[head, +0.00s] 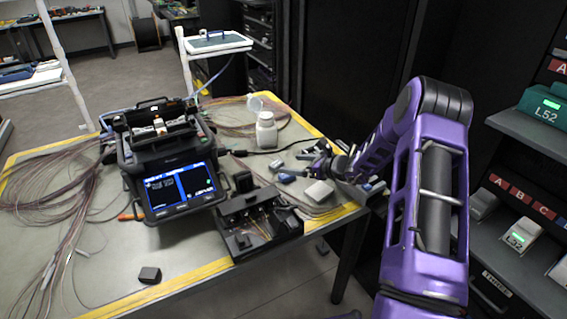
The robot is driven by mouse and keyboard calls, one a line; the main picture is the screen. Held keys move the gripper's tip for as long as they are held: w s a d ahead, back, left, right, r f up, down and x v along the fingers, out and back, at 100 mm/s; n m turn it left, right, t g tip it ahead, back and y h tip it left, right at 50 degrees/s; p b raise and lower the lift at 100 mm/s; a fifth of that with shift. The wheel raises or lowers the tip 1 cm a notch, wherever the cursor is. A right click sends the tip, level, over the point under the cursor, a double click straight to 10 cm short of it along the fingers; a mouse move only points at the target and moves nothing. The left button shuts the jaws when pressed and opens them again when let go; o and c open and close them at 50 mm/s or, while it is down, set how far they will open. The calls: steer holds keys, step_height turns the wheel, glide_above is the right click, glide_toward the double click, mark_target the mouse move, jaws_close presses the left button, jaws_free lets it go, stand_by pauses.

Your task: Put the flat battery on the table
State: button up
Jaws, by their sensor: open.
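A small light-grey block (318,192) that looks like a battery lies near the right front corner of the table (215,262). I cannot read a label or light on it, so I cannot tell whether it is the flat battery. My gripper (303,168) is open over the right side of the table, just behind and above this block and apart from it. Nothing clear shows between its fingers, though small blue and grey items behind make this hard to see. A small dark block (150,275) lies alone near the table's front edge.
A splicer (168,165) with a lit screen stands mid-table, with a black open tray (250,226) beside it. A white bottle (266,131) stands behind. Loose fibres cover the left. Shelves at right hold a green-lit unit (520,235).

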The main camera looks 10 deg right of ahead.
steer(key=v, duration=0.5)
stand_by(0.3)
